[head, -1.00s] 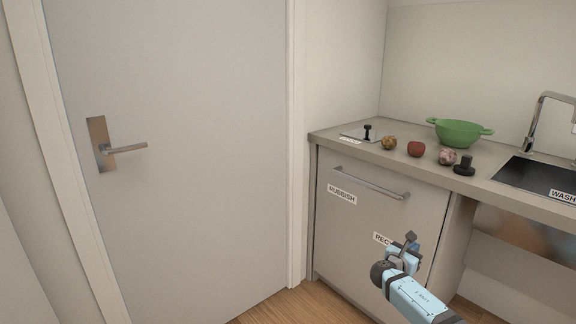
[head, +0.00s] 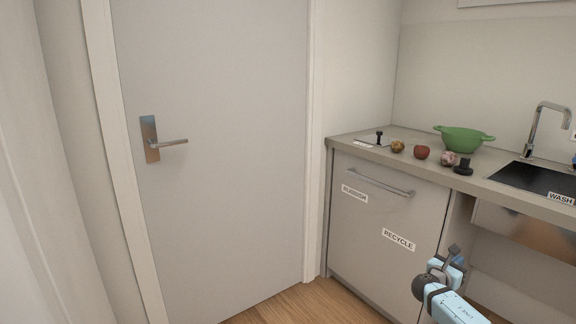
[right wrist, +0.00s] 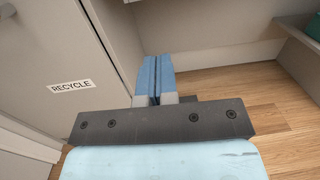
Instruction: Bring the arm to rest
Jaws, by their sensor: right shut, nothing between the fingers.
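My right arm comes in at the lower right of the head view. Its gripper (head: 454,254) is in front of the counter's cabinet, low and to the right of the RECYCLE label. In the right wrist view the two blue fingers (right wrist: 155,76) lie side by side, shut with nothing between them, over the wood floor beside the cabinet. The gripper appears apart from the cabinet front. My left gripper is not in view.
The cabinet (head: 370,215) has a bar handle and RUBBISH and RECYCLE labels. On the counter are a green colander (head: 462,140), a red apple (head: 421,152), other small items and a sink (head: 535,180). A closed door (head: 225,200) stands left. Wood floor (head: 285,305) shows between.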

